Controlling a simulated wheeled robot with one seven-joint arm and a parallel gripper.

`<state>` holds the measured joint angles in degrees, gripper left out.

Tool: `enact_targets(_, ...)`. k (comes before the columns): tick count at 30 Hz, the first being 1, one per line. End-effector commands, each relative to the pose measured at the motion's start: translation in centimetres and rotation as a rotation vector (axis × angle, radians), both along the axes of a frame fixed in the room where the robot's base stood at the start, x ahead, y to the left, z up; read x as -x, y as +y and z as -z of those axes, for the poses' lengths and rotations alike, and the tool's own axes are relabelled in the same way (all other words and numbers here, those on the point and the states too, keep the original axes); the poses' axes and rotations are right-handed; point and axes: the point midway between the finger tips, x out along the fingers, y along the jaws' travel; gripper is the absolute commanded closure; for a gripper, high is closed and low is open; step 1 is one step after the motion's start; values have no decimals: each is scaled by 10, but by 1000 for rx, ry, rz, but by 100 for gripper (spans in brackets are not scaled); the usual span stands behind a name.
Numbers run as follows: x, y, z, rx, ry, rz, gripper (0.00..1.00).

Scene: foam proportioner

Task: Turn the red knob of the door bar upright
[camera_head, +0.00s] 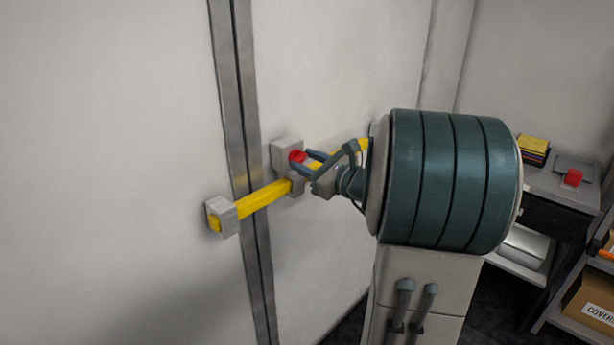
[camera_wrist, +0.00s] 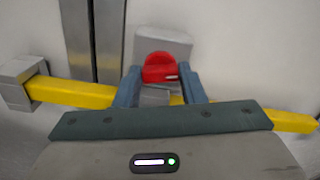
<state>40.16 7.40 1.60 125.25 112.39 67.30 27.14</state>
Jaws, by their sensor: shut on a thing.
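The red knob (camera_head: 297,156) sits on a grey block (camera_head: 283,150) on the door, just above the yellow door bar (camera_head: 262,198). In the wrist view the red knob (camera_wrist: 159,67) shows a rounded top and a small pale mark at its lower right. My gripper (camera_head: 305,163) reaches the knob from the right, and its two blue-grey fingers (camera_wrist: 160,82) stand on either side of the knob, shut on it. The fingers cover part of the knob in the head view. The yellow bar (camera_wrist: 75,93) runs behind the fingers in the wrist view.
The bar crosses the metal door seam (camera_head: 240,110) into a grey bracket (camera_head: 222,216) at its left end. My arm hides the bar's right end in the head view.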

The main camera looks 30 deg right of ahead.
Motion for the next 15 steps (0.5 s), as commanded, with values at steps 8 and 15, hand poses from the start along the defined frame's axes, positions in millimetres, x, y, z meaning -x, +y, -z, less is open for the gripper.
enact_targets(8, 0, 2, 10, 247, -93, -2, 86)
enact_targets(15, 1, 2, 11, 456, -168, -2, 86)
